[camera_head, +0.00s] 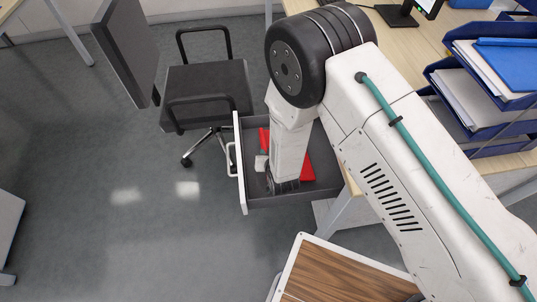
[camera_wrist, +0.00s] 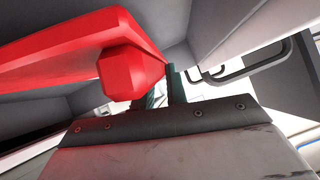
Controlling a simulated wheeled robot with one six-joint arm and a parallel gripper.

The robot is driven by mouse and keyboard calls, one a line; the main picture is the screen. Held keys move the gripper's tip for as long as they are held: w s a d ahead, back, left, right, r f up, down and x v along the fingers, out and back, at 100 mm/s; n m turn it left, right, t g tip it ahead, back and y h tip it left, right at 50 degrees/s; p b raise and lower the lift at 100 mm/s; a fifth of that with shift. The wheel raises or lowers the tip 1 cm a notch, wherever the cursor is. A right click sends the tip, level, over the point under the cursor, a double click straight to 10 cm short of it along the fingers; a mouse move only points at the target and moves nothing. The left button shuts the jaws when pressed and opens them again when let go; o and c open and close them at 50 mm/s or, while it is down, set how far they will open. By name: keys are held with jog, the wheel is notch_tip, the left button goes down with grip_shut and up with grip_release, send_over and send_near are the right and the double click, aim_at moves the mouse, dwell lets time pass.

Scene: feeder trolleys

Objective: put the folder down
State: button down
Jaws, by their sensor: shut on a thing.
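A red folder (camera_head: 308,168) shows on both sides of my arm, inside the open drawer (camera_head: 241,165) of the desk. In the wrist view the red folder (camera_wrist: 50,65) is large and close, crossing the upper left in front of my gripper (camera_wrist: 165,88). My gripper is shut on the folder. In the head view my gripper (camera_head: 284,186) points down inside the drawer, and its fingertips are hidden behind my wrist. I cannot tell whether the folder touches the drawer floor.
A black office chair (camera_head: 206,88) stands just behind and left of the drawer. Blue letter trays (camera_head: 484,132) with papers and a blue folder (camera_head: 508,42) stand on the desk (camera_head: 398,45) at right. A wood-topped surface (camera_head: 340,272) is at the bottom.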

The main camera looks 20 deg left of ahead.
jog(key=shift+w+f, duration=0.1)
jog(key=shift+f, duration=0.2)
jog(key=c, duration=1.4)
grip_release()
